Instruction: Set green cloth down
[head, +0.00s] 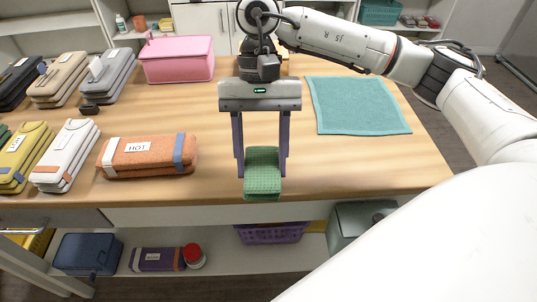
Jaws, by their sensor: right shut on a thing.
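The green cloth (263,176) is folded and hangs over or near the front edge of the wooden table. My right gripper (262,160) points down with one purple finger on each side of the green cloth, and it is shut on it. I cannot tell whether the cloth's underside touches the tabletop. My left gripper is not in view.
The wooden table (330,170) has bare room around the cloth. A teal cloth (357,104) lies flat at the right. An orange folded bundle labelled HOT (148,156) lies at the left, near several other bundles. A pink box (178,60) stands behind.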

